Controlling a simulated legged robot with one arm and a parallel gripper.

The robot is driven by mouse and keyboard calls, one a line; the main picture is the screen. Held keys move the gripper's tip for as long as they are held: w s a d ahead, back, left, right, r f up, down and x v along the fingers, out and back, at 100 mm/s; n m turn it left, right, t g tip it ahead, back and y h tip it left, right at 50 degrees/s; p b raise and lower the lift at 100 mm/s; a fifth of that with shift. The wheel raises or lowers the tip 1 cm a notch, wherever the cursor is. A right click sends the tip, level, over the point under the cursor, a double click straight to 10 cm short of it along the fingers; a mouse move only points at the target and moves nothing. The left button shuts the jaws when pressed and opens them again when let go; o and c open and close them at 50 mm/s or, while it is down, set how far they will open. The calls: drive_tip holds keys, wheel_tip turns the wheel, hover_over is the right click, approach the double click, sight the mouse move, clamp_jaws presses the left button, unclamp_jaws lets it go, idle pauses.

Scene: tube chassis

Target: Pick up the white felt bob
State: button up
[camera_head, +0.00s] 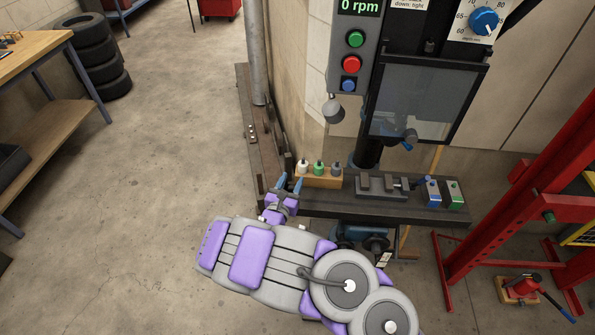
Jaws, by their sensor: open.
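The white felt bob (303,166) stands upright at the left end of a small wooden block (321,182) on the dark workbench. A green bob (319,168) and a grey bob (336,168) stand to its right in the same block. My gripper (289,183) is open, with its two blue fingers pointing up in the picture. It is just left of and a little below the white bob. Nothing shows between the fingers. From this angle I cannot tell whether a finger touches the block.
The drill press with its clear guard (420,100) rises behind the bench. A vise (382,187) and blue and green boxes (442,193) sit right of the block. A red frame (520,160) stands at right. A vertical pipe (256,50) stands behind.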

sight(301, 170)
drive_tip(key=w+d+b, duration=0.1)
drive_tip(key=w+d, duration=0.2)
drive_tip(key=w, duration=0.1)
drive_tip(key=shift+d+b, duration=0.35)
drive_tip(key=shift+w, duration=0.3)
drive_tip(key=shift+w+a, duration=0.25)
drive_tip(key=shift+a, duration=0.6)
drive_tip(key=shift+d, duration=0.7)
drive_tip(key=c, duration=0.6)
drive_tip(key=shift+a, duration=0.25)
clamp_jaws()
drive_tip(key=shift+a, duration=0.15)
